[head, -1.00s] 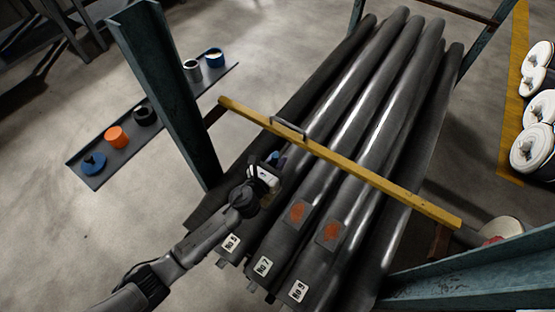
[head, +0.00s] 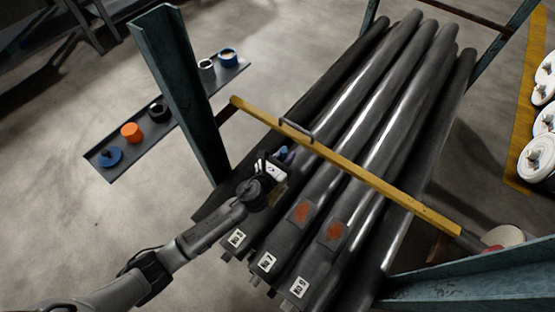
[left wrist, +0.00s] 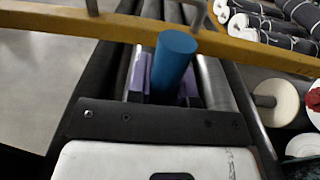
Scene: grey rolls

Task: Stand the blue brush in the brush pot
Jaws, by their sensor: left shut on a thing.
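My left gripper (head: 280,160) is shut on the blue brush, held above the dark grey rolls, just on the near side of the yellow bar. The brush (left wrist: 174,62) shows in the left wrist view as a plain blue cylinder between two purple finger pads; its bristles cannot be made out. In the head view only a small blue end (head: 283,153) shows. On the narrow shelf at left stand a grey open cup (head: 206,73), which looks like the brush pot, and a blue tin (head: 227,62) with pale contents. The gripper is well apart from both. My right gripper is not in view.
The yellow bar (head: 350,170) with a metal handle crosses the rolls (head: 350,105). A teal post (head: 180,95) stands between my left arm and the shelf (head: 185,108). The shelf also bears black, orange (head: 131,132) and blue items. White-ended rolls (head: 537,158) lie at right.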

